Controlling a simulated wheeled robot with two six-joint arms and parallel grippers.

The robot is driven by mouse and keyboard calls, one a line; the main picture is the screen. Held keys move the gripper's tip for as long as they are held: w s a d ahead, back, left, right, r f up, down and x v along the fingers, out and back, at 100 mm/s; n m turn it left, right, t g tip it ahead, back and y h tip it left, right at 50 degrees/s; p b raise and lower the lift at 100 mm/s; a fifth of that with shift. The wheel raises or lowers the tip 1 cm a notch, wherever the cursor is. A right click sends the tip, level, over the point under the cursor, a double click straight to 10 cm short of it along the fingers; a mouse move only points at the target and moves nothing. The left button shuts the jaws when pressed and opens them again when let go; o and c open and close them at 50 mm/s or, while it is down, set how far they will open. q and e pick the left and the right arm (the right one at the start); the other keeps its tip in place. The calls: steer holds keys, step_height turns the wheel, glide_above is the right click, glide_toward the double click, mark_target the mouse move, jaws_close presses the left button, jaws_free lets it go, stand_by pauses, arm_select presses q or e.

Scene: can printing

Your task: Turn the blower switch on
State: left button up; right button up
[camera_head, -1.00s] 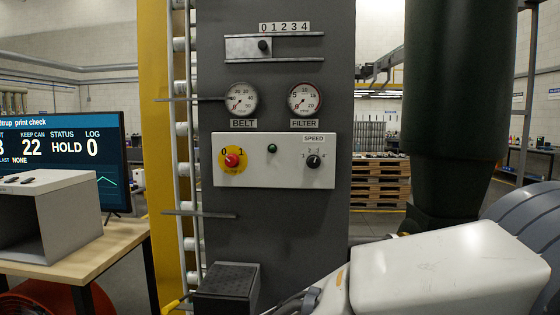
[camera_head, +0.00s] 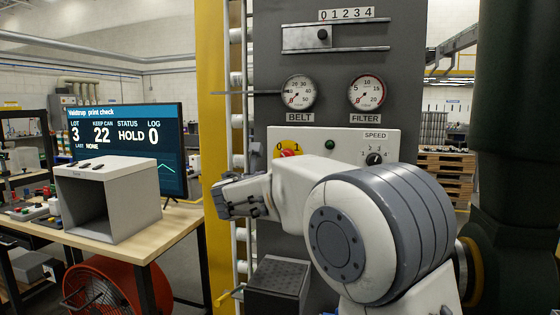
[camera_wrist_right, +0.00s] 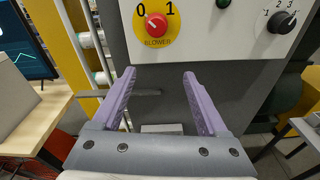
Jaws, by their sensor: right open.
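The blower switch is a red knob on a yellow disc marked 0 and 1, on a white control panel (camera_head: 335,145). In the right wrist view the red knob (camera_wrist_right: 156,24) shows whole, above the label BLOWER; a small light mark on it seems to lean towards 0. In the head view my right arm hides the lower part of the knob (camera_head: 289,153). My right gripper (camera_wrist_right: 158,78) is open and empty, its two purple fingers pointing at the panel just below the yellow disc, apart from the knob. My left gripper is in neither view.
A green lamp (camera_head: 330,144) and a black SPEED knob (camera_head: 374,159) sit right of the blower switch. Above are the BELT gauge (camera_head: 299,92) and FILTER gauge (camera_head: 367,92). A table with a grey box (camera_head: 112,205) and a screen (camera_head: 165,120) stand left.

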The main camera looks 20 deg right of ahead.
steer(key=w+d+r+n+t+p, duration=0.1)
steer(key=w+d+p, duration=0.3)
steer(key=w, duration=0.6)
steer(key=d+r, duration=0.1)
steer(key=d, duration=0.1)
steer(key=shift+w+d+r+n+h, duration=0.2)
steer(key=shift+d+r+n+h, duration=0.1)
steer(key=shift+d+r+n, duration=0.1)
steer(key=shift+a, duration=0.1)
jaws_close()
